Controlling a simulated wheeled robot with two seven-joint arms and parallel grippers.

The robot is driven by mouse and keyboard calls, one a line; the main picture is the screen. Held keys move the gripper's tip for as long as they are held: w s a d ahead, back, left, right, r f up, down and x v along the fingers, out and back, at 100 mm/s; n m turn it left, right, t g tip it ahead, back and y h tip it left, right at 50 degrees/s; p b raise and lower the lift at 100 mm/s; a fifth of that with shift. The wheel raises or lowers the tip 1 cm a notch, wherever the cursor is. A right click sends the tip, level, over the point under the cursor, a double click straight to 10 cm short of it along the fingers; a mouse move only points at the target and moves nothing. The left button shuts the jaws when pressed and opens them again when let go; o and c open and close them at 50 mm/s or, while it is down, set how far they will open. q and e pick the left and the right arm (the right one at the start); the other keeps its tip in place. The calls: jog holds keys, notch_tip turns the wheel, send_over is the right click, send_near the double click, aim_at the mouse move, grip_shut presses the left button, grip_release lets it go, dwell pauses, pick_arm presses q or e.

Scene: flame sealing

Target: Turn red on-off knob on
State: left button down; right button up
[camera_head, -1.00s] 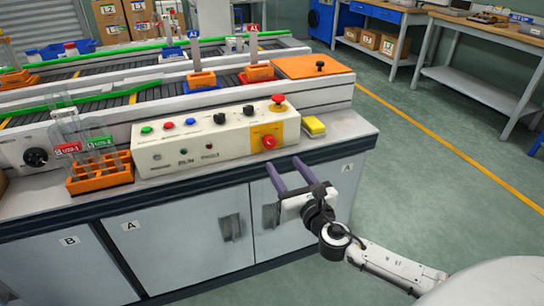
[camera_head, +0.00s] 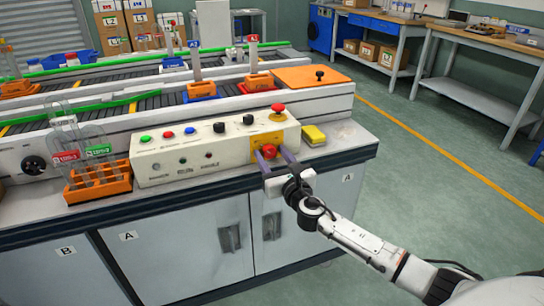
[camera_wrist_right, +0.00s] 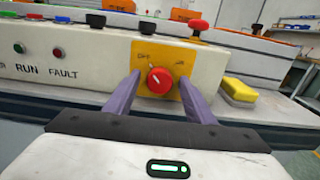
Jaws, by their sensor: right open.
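The red on-off knob (camera_head: 269,152) sits on a yellow plate (camera_wrist_right: 143,54) on the front of the cream control box (camera_head: 202,158). In the right wrist view the knob (camera_wrist_right: 159,80) lies between the two purple fingers, with its white mark pointing up and left toward the OFF label. My right gripper (camera_head: 272,158) is open, its fingers on either side of the knob; I cannot tell whether they touch it. My left gripper is not in view.
A red mushroom button (camera_head: 278,109) stands on top of the box above the knob. A yellow sponge-like block (camera_head: 314,135) lies just right of the box. An orange rack (camera_head: 99,185) with glass tubes stands at the left. The floor at right is clear.

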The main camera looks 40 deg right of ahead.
jog(key=c, duration=1.1)
jog(key=shift+m, duration=0.3)
jog(key=m+b, duration=0.1)
jog(key=m, duration=0.2)
jog(key=shift+f+m, duration=0.1)
jog(key=shift+m, duration=0.3)
jog(key=m, duration=0.4)
jog(key=shift+a+m, duration=0.1)
jog(key=shift+m, duration=0.2)
jog(key=m, duration=0.8)
jog(key=shift+m, duration=0.6)
